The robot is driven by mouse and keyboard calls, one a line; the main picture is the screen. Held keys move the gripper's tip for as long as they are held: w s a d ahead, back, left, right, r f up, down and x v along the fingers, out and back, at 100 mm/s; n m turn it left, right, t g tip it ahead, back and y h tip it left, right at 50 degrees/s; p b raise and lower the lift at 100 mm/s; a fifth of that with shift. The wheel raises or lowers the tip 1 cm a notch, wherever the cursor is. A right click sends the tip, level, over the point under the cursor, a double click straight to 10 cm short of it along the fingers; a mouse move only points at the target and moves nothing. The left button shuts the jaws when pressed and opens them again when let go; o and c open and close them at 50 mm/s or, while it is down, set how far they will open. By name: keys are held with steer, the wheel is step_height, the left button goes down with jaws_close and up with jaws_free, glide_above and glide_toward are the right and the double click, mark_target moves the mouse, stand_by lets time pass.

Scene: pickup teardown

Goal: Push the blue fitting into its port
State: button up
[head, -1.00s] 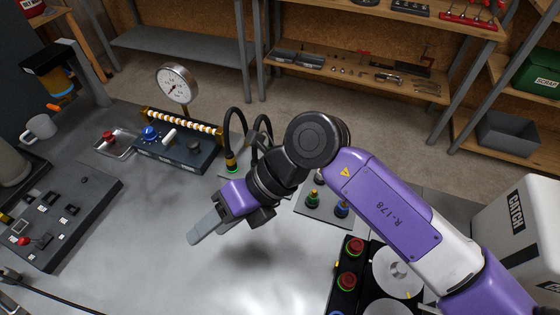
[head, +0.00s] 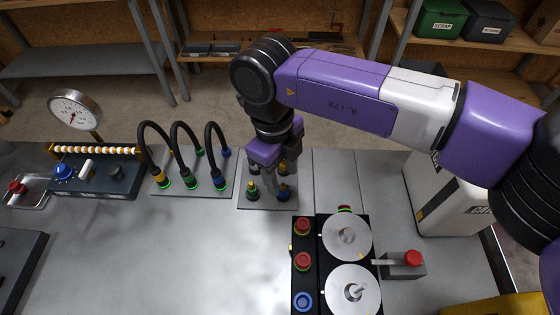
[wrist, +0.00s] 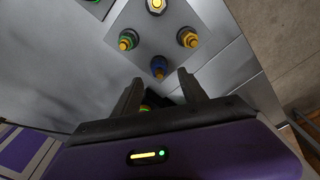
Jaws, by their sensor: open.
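My gripper points down over the plate. In the wrist view its two fingers (wrist: 158,82) are apart, with nothing clearly held between them. I cannot tell how deep the blue fitting sits in its port.
Other brass-tipped fittings (wrist: 187,38) stand close by on the plate. A panel (head: 155,190) with looped black hoses (head: 183,130) is to the left. A black unit with discs (head: 347,237) and red buttons (head: 302,262) is in front right.

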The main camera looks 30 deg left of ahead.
mark_target(283, 184)
steer(key=shift+d+f+p, duration=0.15)
steer(key=shift+f, duration=0.9)
steer(key=shift+d+f+p, duration=0.1)
steer(key=shift+f+p, duration=0.05)
steer(key=shift+f, duration=0.9)
jaws_close()
